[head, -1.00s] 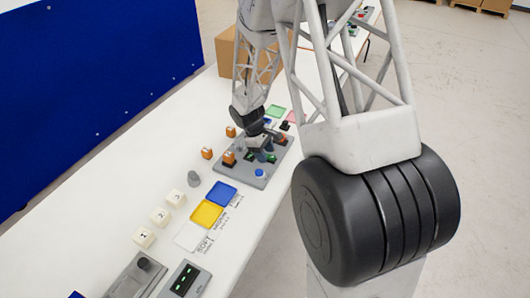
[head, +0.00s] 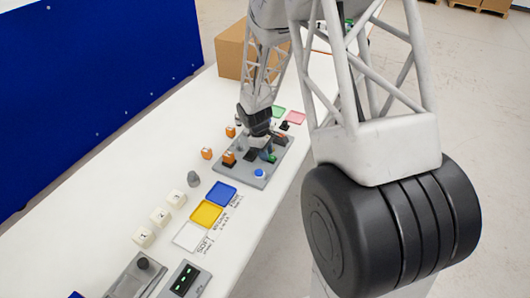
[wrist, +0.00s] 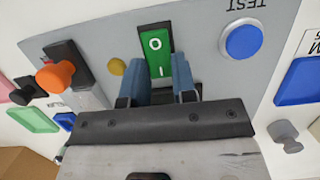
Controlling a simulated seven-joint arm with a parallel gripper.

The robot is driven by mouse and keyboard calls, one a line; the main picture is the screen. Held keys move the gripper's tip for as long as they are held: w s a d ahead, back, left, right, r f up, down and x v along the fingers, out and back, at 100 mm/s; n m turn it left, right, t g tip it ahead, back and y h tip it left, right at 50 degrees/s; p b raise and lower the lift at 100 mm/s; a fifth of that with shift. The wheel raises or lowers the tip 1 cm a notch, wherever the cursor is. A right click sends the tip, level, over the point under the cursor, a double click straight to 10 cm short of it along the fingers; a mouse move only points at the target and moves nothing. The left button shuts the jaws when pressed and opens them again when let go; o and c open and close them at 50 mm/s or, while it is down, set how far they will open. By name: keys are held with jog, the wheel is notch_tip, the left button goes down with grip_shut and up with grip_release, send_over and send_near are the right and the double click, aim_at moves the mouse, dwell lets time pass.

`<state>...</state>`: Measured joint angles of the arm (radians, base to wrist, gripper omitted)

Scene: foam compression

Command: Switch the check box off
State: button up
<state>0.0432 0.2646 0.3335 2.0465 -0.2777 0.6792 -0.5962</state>
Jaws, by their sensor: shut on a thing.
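The check box is a grey panel (head: 229,172) on the white table, and its bare top also shows in the wrist view (wrist: 205,30). In the wrist view it carries a green rocker switch (wrist: 155,45) marked O and I, and a round blue button (wrist: 243,41) by the word TEST. My gripper (wrist: 162,82) has one blue-grey fingertip on each side of the green switch's I end and is shut on it. The switch's lower end is partly hidden by my gripper. In the head view my gripper is over the panel, its fingertips mostly hidden.
An orange knob (wrist: 56,76) and a yellow round part (wrist: 117,66) are near my fingers. Blue (head: 221,193) and yellow (head: 206,214) trays, a grey knob (head: 193,179) and numbered white blocks (head: 160,216) stand nearer. A cardboard box (head: 234,50) is behind.

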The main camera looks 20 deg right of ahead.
jog(key=shift+s+d+r+t+y, duration=0.1)
jog(key=shift+s+t+y, duration=0.05)
jog(key=shift+t+y, duration=0.55)
jog(key=o, duration=0.9)
jog(key=shift+r, duration=0.15)
jog(key=shift+w+r, duration=0.2)
jog(key=shift+r, duration=3.55)
